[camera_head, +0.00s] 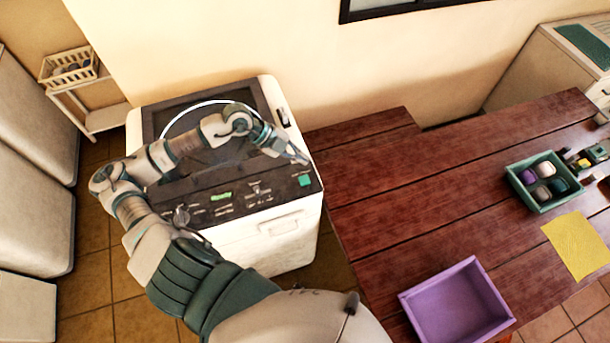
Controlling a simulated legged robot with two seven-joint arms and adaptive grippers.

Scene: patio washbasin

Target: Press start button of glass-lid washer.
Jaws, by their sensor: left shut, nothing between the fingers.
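The white washer (299,243) stands left of the wooden table, with its dark glass lid (168,120) closed on top. Its dark control panel runs along the front edge, with a knob (182,215) at the left, a lit green display (221,196) and a teal square button (304,180) at the right end. My left arm reaches over the washer. My left gripper (303,159) is shut and empty, its tips just above the teal button in the picture. A small gap shows between tips and button. My right gripper is out of view.
The wooden table (400,180) fills the right side, close to the washer. It bears a purple bin (460,305), a green tray (543,203) with several rolled items and a yellow cloth (578,246). A cream basket (70,67) sits on a shelf at the back left.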

